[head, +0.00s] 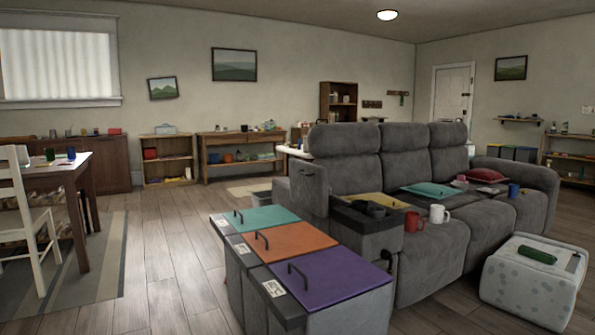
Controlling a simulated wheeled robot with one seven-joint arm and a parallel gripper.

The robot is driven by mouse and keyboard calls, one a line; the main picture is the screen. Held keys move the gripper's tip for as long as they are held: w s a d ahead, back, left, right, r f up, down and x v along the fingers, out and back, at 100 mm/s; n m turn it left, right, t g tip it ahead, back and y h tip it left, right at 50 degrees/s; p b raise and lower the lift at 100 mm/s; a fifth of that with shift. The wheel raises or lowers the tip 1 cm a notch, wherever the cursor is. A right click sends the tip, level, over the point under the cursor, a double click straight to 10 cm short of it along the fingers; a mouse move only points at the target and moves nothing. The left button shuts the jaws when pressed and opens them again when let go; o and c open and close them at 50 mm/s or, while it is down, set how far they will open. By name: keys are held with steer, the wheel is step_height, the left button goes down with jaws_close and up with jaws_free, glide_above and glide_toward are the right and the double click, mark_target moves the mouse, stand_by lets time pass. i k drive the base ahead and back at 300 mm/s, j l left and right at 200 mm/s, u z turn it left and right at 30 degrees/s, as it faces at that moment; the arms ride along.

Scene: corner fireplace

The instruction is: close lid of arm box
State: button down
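The arm box (378,240) is in the near left arm of the grey sofa (440,250) in the head view. Its grey lid (309,195) stands upright at the left side of the box, with a small dark handle near its top. The box is open at the top, and dark items (375,209) show at its opening. Something yellow (390,203) lies just behind them. The inside of the box is mostly hidden. My gripper is not in view.
Bins with teal (262,219), orange (293,241) and purple (330,277) handled lids stand in front of the box. A red mug (412,222) and white mug (438,214) are beside it. A pale pouf (533,285) stands right.

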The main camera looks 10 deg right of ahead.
mark_target(307, 181)
steer(key=i+j, duration=0.1)
steer(key=j, duration=0.35)
steer(key=i+j+z, duration=0.15)
steer(key=j, duration=0.7)
steer(key=i+j+z, duration=0.35)
steer(key=i+j, duration=1)
